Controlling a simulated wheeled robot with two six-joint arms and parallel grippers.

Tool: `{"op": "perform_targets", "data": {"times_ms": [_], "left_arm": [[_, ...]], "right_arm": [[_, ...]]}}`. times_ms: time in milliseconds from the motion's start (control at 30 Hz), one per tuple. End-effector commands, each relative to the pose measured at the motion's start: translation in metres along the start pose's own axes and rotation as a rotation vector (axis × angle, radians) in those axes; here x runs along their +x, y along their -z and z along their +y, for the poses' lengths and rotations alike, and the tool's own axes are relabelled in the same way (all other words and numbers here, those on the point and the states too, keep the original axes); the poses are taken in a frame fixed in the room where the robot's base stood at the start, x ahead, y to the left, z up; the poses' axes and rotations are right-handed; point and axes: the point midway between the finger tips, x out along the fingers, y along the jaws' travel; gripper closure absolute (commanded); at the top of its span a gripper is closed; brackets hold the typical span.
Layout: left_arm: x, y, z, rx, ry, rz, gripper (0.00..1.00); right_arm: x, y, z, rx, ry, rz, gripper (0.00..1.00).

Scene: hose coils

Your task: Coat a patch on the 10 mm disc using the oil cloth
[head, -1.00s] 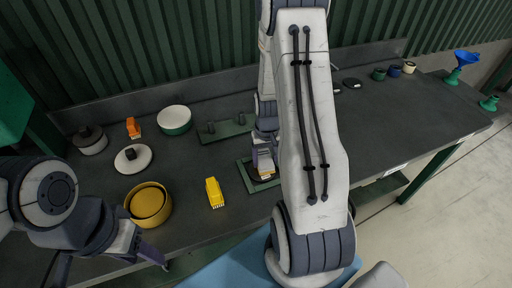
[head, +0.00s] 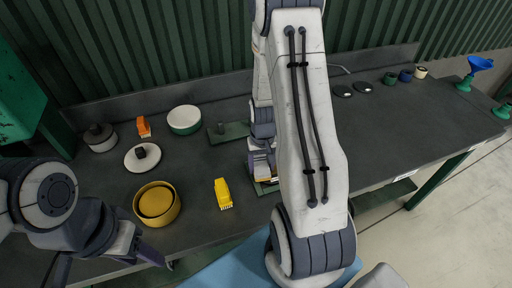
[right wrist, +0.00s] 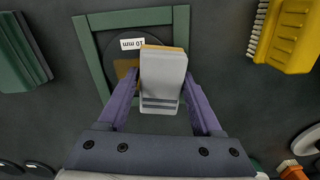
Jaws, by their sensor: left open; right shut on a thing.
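The 10 mm disc (right wrist: 107,50) is dark, carries a white "10 mm" label and lies inside a green square frame (right wrist: 85,62). A brownish patch (right wrist: 123,67) shows on the disc, partly covered. My right gripper (right wrist: 160,80) is shut on a pale grey block with a tan-orange edge, which I take as the oil cloth (right wrist: 163,72). The block is over the disc's right part; whether it touches cannot be told. In the head view my right gripper (head: 262,165) is at the frame, partly hidden by my arm. My left gripper (head: 152,252) is open and empty at the front edge.
A yellow brush (head: 222,194) lies left of the frame, beside a yellow bowl (head: 140,206). A lidded pot (head: 101,140), a white disc (head: 136,160), an orange brush (head: 144,126) and a green-white bowl (head: 184,122) stand further left. A green rack (head: 236,131) is behind.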

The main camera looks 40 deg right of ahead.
Motion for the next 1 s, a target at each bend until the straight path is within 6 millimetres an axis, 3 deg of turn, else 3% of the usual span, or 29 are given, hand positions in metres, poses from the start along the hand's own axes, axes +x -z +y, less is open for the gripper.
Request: {"op": "perform_targets", "data": {"times_ms": [67,167,700,1000], "left_arm": [[-0.004,0.0,0.0,0.0,0.0,-0.001,0.5],[-0.016,0.001,0.001,0.0,0.0,0.0,0.5],[-0.06,0.003,0.004,0.0,0.0,0.0,0.5],[-0.069,0.004,0.005,0.0,0.0,0.0,0.5]], "right_arm": [[-0.003,-0.002,-0.003,0.003,0.0,0.0,0.78],[-0.025,-0.001,-0.004,0.001,0.0,0.006,0.78],[-0.072,-0.002,-0.011,-0.01,0.0,0.001,0.78],[-0.081,-0.002,-0.012,-0.011,0.0,0.001,0.78]]}}
